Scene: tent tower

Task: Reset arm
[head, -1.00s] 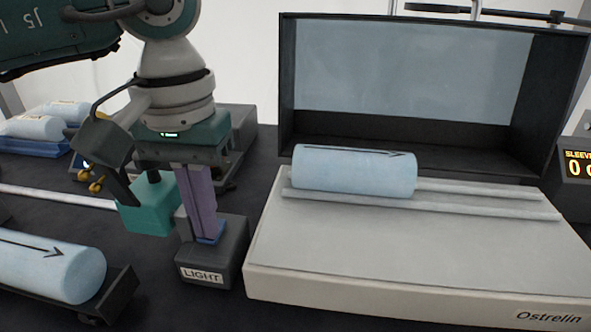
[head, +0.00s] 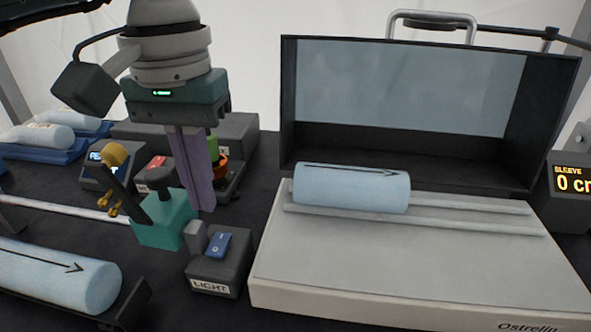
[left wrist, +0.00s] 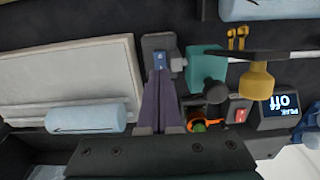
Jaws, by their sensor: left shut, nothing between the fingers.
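My left gripper (head: 203,208) is shut and empty, its purple fingers pointing down. It hangs above and behind the LIGHT box (head: 217,265), clear of it. The box has a blue switch (head: 218,245) on top and a small grey block at its left edge. In the left wrist view the closed fingers (left wrist: 160,130) point toward the blue switch (left wrist: 160,61). My right gripper is not in view.
A teal block (head: 165,222) with a black knob stands left of the LIGHT box. A pale blue roll with an arrow (head: 352,190) lies on rails before a black-framed screen. Another roll (head: 70,280) lies at the lower left. A display (head: 572,180) stands at right.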

